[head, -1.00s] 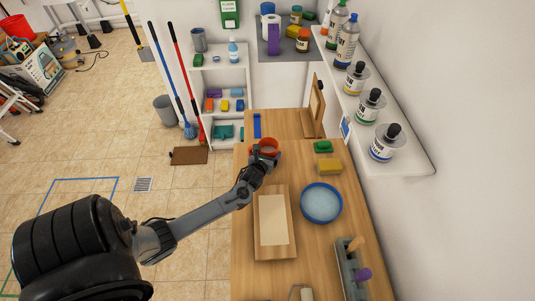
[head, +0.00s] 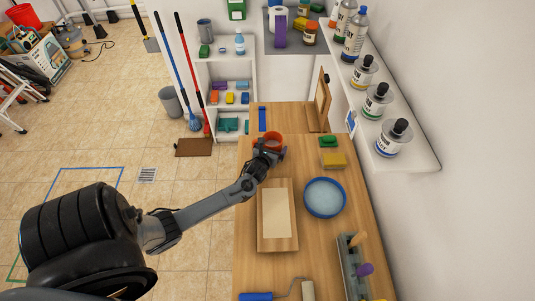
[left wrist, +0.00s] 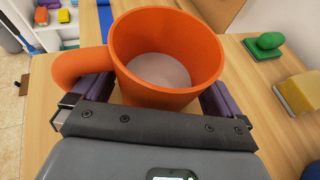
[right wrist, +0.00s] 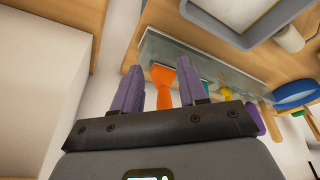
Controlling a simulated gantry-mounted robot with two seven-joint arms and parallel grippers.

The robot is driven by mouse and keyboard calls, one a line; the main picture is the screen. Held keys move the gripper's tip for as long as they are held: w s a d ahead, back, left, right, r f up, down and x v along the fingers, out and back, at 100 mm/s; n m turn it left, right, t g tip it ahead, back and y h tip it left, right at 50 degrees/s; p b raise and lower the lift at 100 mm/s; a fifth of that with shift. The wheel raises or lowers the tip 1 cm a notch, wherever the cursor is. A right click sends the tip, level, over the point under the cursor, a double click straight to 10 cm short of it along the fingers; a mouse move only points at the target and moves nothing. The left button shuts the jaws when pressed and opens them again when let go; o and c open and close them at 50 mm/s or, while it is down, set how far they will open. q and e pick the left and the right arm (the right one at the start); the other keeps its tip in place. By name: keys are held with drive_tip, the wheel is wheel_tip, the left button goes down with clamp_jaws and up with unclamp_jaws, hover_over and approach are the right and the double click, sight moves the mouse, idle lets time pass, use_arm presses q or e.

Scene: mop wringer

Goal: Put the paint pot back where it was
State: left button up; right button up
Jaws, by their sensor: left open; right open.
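The paint pot, an orange-red cup with a side handle, stands upright on the wooden bench (head: 296,158) in the head view (head: 275,138). It fills the middle of the left wrist view (left wrist: 165,50), with pale grey paint or a pale bottom inside. My left gripper (head: 268,150) is open at the pot's near side, its purple fingers on either side of the body; whether they touch it I cannot tell. My right gripper (right wrist: 162,88) is open and empty in the right wrist view, with an orange-handled tool (right wrist: 163,85) in a rack beyond its fingers. It is not in the head view.
A tray with a pale sheet (head: 277,243), a blue-rimmed bowl (head: 325,197), a yellow sponge (head: 333,160) and a green-topped block (head: 328,141) sit on the bench. A tool rack (head: 352,275) and paint roller (head: 308,291) lie nearer. A wall shelf (head: 425,166) overhangs the right side.

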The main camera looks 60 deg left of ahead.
use_arm(q)
drive_tip(key=v, duration=1)
drive_tip(key=shift+s+d, duration=0.15)
drive_tip(key=shift+s, duration=0.25)
